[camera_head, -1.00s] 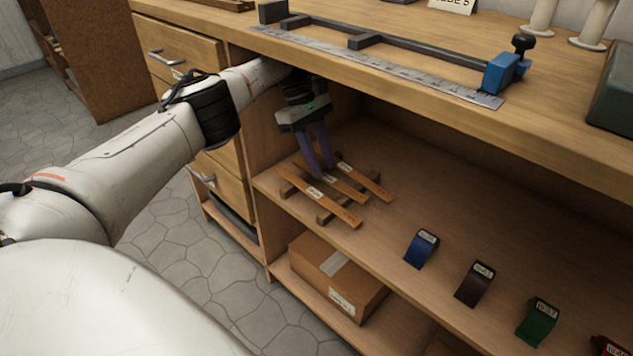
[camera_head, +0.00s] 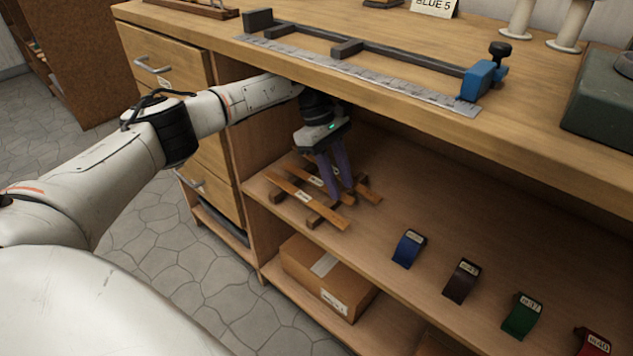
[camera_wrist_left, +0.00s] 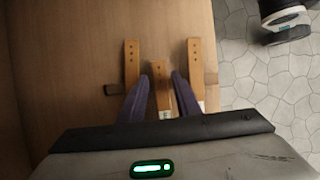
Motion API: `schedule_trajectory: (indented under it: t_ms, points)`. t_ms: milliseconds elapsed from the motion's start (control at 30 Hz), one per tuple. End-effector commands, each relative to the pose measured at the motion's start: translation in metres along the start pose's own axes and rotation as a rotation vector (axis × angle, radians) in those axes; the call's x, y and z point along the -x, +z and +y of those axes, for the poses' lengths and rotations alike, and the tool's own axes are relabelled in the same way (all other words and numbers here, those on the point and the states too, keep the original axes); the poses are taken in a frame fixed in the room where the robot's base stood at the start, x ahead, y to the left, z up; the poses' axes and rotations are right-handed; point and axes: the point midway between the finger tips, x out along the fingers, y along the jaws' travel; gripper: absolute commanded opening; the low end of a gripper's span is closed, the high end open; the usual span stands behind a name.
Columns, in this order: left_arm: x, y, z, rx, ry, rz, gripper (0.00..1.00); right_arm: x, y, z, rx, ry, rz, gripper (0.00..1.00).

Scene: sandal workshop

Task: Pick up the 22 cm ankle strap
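Three tan ankle straps lie side by side across a dark wooden rack on the shelf: a front one (camera_head: 283,185), a middle one (camera_head: 312,180) and a far one (camera_head: 369,194). Their small labels are too small to read, so I cannot tell which is 22 cm. My left gripper (camera_head: 340,193) points down over the rack, fingers apart. In the left wrist view, the fingers (camera_wrist_left: 161,78) stand either side of the middle strap's end (camera_wrist_left: 160,70); whether they touch it is unclear. The other straps lie outside them, left (camera_wrist_left: 132,62) and right (camera_wrist_left: 195,62). My right gripper is out of view.
The bench top (camera_head: 400,125) overhangs the shelf just above my left wrist. Blue (camera_head: 408,248), brown (camera_head: 461,281), green (camera_head: 522,316) and red pieces stand farther right on the shelf. A cardboard box (camera_head: 300,265) sits below. The shelf between rack and blue piece is clear.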

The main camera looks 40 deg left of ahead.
Motion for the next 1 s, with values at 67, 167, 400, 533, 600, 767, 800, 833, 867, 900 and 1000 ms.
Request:
schedule_trajectory:
  t_ms: [67, 167, 400, 533, 600, 767, 800, 833, 867, 900, 1000]
  points:
    - [-0.006, 0.014, 0.0, -0.005, 0.0, 0.0, 0.3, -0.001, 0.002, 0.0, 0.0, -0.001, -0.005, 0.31]
    - [-0.013, 0.024, 0.0, -0.002, 0.0, 0.0, 0.3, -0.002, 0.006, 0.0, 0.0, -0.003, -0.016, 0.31]
    - [-0.021, 0.023, 0.0, -0.001, 0.001, 0.0, 0.3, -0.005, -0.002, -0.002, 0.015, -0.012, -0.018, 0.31]
    - [-0.021, 0.023, 0.0, -0.001, 0.001, 0.0, 0.3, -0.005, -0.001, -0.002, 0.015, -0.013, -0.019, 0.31]
    - [-0.021, 0.023, 0.0, -0.001, 0.001, 0.0, 0.3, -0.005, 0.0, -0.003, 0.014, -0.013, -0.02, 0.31]
    - [-0.023, 0.022, 0.0, -0.001, 0.001, 0.0, 0.3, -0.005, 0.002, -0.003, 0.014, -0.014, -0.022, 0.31]
    - [-0.023, 0.022, 0.0, -0.001, 0.001, 0.0, 0.3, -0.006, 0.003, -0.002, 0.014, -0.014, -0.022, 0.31]
    - [-0.024, 0.022, 0.0, -0.001, 0.001, 0.0, 0.3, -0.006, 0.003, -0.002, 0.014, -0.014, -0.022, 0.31]
    - [-0.024, 0.021, 0.0, -0.001, 0.001, 0.0, 0.3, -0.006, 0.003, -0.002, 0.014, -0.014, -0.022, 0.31]
    - [-0.025, 0.021, 0.0, -0.001, 0.001, 0.0, 0.3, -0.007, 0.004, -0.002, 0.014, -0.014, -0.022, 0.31]
    - [-0.026, 0.021, 0.0, -0.001, 0.001, 0.0, 0.3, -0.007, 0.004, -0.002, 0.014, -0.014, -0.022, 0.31]
